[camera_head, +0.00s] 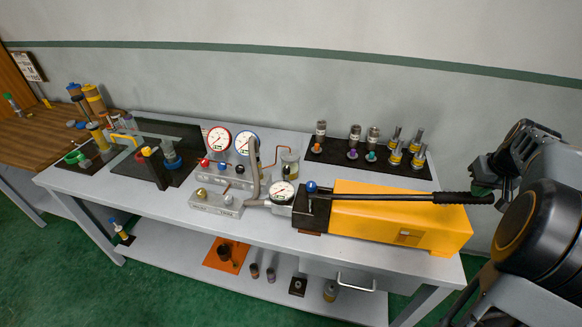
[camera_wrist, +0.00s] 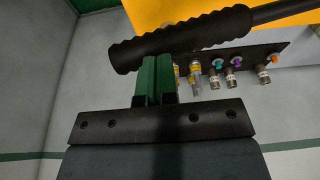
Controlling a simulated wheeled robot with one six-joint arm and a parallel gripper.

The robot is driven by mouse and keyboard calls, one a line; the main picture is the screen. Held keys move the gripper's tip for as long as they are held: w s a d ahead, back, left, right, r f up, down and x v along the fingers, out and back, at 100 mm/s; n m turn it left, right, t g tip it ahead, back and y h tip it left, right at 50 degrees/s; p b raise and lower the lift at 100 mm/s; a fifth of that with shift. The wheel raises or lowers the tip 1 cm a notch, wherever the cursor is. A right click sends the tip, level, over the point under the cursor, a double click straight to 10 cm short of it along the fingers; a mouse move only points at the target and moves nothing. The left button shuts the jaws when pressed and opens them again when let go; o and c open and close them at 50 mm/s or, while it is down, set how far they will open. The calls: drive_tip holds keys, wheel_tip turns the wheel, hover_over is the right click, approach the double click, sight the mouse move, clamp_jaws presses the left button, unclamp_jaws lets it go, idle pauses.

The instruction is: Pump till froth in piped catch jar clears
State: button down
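The yellow hand pump (camera_head: 400,217) lies on the right end of the bench. Its long black lever (camera_head: 420,197) lies nearly level above the body, with the ribbed grip pointing right. My gripper (camera_head: 484,182) is at the grip end. In the wrist view, its green fingers (camera_wrist: 157,62) are together with only a thin line between them. Their tips meet the edge of the ribbed grip (camera_wrist: 180,45), which runs across them; contact cannot be told. The glass catch jar (camera_head: 289,165), joined to copper pipe, stands behind the pump gauge (camera_head: 284,193); its froth is too small to make out.
Red-rimmed (camera_head: 218,140) and blue-rimmed (camera_head: 246,142) gauges stand mid-bench. A black mat (camera_head: 345,157) behind the pump holds several small vials and fittings. A vise area (camera_head: 165,150) is at left. The lower shelf (camera_head: 190,257) holds loose parts.

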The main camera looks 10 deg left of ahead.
sight(473, 204)
drive_tip(key=shift+d+f+b, duration=0.25)
drive_tip(key=shift+f+b, duration=0.55)
drive_tip(key=shift+f, duration=0.35)
drive_tip(key=shift+d+f+b, duration=0.25)
drive_tip(key=shift+f+b, duration=0.5)
drive_tip(key=shift+f, duration=0.4)
drive_tip(key=shift+d+f+b, duration=0.2)
drive_tip(key=shift+f+b, duration=1.4)
drive_tip(key=shift+f, duration=0.6)
drive_tip(key=shift+s+f, duration=0.2)
drive_tip(key=shift+a, duration=0.1)
drive_tip(key=r+p, duration=0.2)
drive_tip(key=r, duration=0.1)
drive_tip(key=r+p, duration=0.3)
drive_tip(key=r, duration=0.1)
drive_tip(key=shift+w+a, duration=0.15)
drive_tip(key=shift+a, duration=0.05)
drive_tip(key=shift+w+a+r+p, duration=0.1)
drive_tip(key=shift+a+r+p, duration=0.3)
drive_tip(key=shift+r+p, duration=0.9)
drive_tip(key=shift+w+a+r+p, duration=0.1)
drive_tip(key=shift+a+r+p, duration=0.3)
drive_tip(key=shift+r+p, duration=0.9)
drive_tip(key=shift+w+a+r+p, duration=0.1)
drive_tip(key=shift+a+r+p, duration=0.4)
drive_tip(key=shift+r, duration=1.4)
